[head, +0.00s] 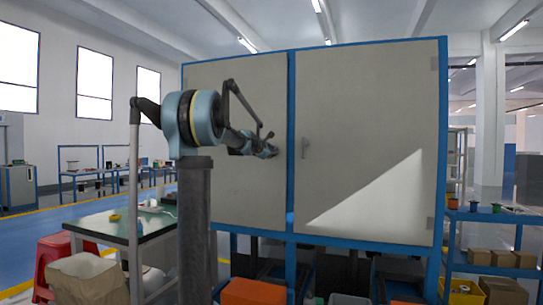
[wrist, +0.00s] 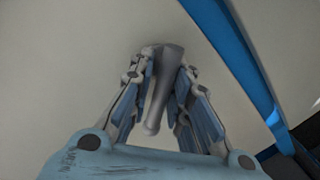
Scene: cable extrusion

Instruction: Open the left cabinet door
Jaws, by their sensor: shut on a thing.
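The cabinet (head: 291,150) has a blue frame and two pale grey doors. The left door (head: 235,200) looks shut, flush with the frame. My gripper (head: 270,150) is at the right edge of the left door, at about mid height, and hides its handle in the head view. In the wrist view, a grey handle (wrist: 158,100) stands between the two fingers of my gripper (wrist: 160,85), which are shut on it.
A green-topped table (head: 150,222) stands left of the cabinet, with a red stool (head: 58,258) and a paper bag (head: 88,280) near it. Blue shelving (head: 500,218) with boxes stands at the right. Bins, including an orange one (head: 252,292), sit below the cabinet.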

